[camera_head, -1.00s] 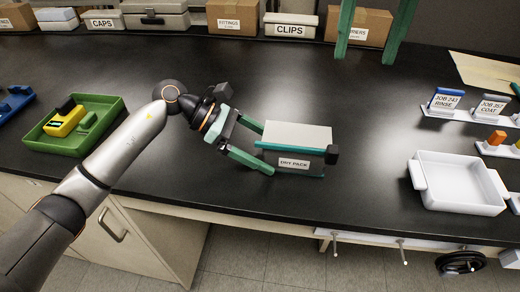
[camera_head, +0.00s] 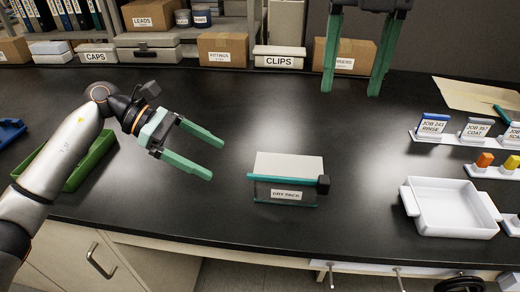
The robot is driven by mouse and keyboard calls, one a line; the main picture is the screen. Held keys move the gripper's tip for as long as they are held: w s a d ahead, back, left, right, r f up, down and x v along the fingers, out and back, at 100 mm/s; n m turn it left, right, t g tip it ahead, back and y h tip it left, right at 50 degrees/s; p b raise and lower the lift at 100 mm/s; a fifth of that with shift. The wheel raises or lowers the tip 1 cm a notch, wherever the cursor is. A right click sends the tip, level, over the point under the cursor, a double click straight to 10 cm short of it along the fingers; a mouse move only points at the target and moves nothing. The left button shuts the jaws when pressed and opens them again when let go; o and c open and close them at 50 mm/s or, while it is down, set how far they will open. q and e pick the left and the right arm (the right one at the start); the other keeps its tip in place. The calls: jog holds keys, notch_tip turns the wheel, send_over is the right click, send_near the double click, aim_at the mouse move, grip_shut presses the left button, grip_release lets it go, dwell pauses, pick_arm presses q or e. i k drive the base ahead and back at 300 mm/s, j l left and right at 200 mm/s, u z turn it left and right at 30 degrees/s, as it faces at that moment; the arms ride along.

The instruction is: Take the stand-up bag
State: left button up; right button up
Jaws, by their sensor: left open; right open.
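The stand-up bag (camera_head: 287,180) stands upright near the front of the black bench, left of the white tray. It has a pale upper part, a teal strip, a dark front with a "DRY PACK" label, and a small black piece at its right end. My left gripper (camera_head: 212,159) is open and empty, up and to the left of the bag, apart from it. My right gripper (camera_head: 352,88) is open and empty at the top of the view, its fingers pointing down, well away from the bag.
A white two-handled tray (camera_head: 452,222) stands at the right. Job cards (camera_head: 433,127) and coloured blocks stand behind it. A green tray (camera_head: 88,165) is partly behind my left arm. Boxes, including a "CLIPS" box (camera_head: 279,60), line the back. The bench middle is clear.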

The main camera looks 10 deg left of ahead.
aim_at(287, 180)
jog(key=k, duration=1)
